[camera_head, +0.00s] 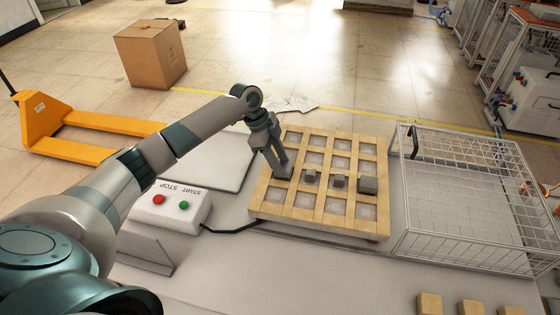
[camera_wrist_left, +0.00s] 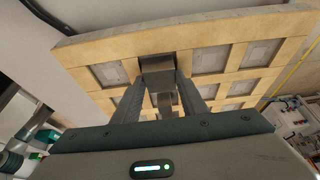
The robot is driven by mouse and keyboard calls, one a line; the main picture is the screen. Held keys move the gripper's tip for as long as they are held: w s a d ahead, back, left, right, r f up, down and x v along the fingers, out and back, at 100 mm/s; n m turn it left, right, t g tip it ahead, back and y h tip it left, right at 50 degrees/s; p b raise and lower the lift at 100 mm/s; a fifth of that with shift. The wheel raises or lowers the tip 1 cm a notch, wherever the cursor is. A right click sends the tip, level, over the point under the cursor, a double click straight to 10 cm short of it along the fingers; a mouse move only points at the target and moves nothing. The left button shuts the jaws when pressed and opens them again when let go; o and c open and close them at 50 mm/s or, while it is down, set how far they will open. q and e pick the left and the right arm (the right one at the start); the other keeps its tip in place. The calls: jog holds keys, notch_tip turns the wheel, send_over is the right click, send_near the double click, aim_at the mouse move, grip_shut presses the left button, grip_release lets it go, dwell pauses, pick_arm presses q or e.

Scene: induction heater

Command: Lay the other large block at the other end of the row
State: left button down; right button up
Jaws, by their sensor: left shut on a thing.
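My left gripper (camera_head: 281,172) points down over the left part of the wooden grid (camera_head: 305,137) in the head view. In the left wrist view its fingers (camera_wrist_left: 160,84) are shut on a grey metal block (camera_wrist_left: 157,65), at or just above the grid; contact is not clear. In the head view this block is mostly hidden by the fingers. To the right of the gripper, two small grey blocks (camera_head: 311,177) (camera_head: 340,181) and a large grey block (camera_head: 368,185) stand in a row on the grid. My right gripper is not in view.
A wire basket (camera_head: 465,215) stands close on the right. Several wooden blocks (camera_head: 430,303) lie at the front right.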

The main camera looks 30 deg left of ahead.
pick_arm(q)
jog(key=c, duration=1.1)
grip_release()
jog(key=shift+r, duration=0.15)
jog(key=shift+a+r, duration=0.3)
jog(key=shift+r, duration=0.2)
jog(key=b+v, duration=0.3)
jog(key=v, duration=0.7)
jog(key=shift+s+r, duration=0.15)
jog(key=shift+r, duration=0.15)
jog(key=shift+a, duration=0.1)
